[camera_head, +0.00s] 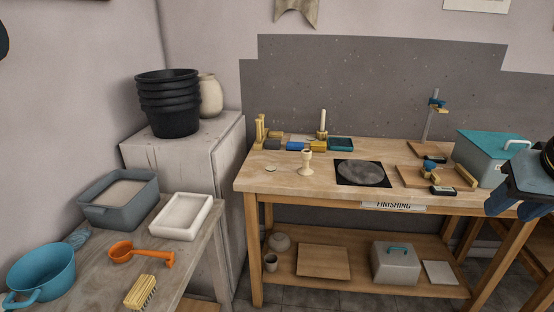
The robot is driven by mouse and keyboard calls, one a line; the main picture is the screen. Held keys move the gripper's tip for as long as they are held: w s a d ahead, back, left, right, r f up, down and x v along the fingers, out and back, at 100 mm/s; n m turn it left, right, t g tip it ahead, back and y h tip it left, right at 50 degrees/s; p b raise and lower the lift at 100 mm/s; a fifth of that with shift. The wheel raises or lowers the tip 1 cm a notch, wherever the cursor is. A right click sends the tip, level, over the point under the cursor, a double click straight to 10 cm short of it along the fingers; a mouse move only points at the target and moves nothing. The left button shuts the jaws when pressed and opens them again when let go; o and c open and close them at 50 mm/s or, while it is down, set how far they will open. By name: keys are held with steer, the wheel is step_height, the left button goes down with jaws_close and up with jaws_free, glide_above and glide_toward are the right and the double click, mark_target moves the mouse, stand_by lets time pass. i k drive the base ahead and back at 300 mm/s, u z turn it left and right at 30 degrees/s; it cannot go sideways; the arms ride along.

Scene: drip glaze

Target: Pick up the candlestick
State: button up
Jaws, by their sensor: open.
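A cream candlestick (306,164) stands upright on the wooden workbench (290,184), left of a dark square with a round grey disc (361,173). It has a flared foot, a narrow stem and a cup-like top, with no candle in it. Behind it, near the back edge, a pale candle (323,120) stands upright in a small brass-coloured holder (321,135).
Small blocks (294,146) and a teal tray (340,144) line the bench's back. A clamp stand (430,115), a wooden board (418,179) and a teal-lidded box (490,160) stand at right. Clear bench lies around the candlestick, apart from a small disc (270,169) at left.

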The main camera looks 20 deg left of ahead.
mark_target(306, 154)
steer(key=u, duration=0.35)
steer(key=i, duration=1.05)
steer(key=u, duration=0.45)
steer(key=k, duration=0.85)
steer(key=u, duration=0.2)
steer(key=i, duration=0.95)
steer(key=z, duration=0.1)
